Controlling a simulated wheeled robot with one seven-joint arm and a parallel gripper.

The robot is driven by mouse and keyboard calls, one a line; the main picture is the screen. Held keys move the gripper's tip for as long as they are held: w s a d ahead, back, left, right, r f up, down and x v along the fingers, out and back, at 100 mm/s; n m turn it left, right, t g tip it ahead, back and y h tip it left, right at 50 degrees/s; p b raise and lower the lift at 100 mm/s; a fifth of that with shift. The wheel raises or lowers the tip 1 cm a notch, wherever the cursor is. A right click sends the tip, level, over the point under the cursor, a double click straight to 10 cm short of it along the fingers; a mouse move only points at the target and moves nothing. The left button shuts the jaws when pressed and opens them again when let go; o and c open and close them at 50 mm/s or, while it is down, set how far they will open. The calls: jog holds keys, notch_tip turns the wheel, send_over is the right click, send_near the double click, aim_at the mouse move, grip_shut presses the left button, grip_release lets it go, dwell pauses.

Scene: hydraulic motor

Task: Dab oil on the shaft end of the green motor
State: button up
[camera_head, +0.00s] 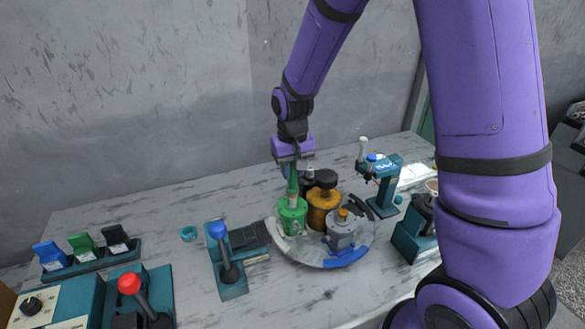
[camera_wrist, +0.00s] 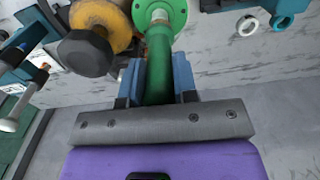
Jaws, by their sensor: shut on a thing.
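The green motor (camera_head: 292,218) stands upright on a round grey turntable (camera_head: 311,259). My gripper (camera_head: 292,168) is directly above it, pointing down. Its blue fingers (camera_wrist: 163,80) are shut on a slim green oil applicator (camera_wrist: 159,62), which also shows in the head view (camera_head: 292,186). The applicator's lower end is at the pale shaft end (camera_wrist: 160,17) on top of the green motor (camera_wrist: 178,12). I cannot tell whether they touch.
A yellow motor (camera_head: 322,212) with a black top and a grey motor (camera_head: 341,235) with an orange top share the turntable. A teal press-like stand (camera_head: 384,172) is behind right. Blue-knobbed (camera_head: 228,262) and red-knobbed levers (camera_head: 146,295) stand left.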

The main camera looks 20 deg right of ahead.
jog(key=shift+f, duration=0.45)
dwell(1.2)
jog(key=shift+r, duration=0.1)
jog(key=shift+r, duration=3.45)
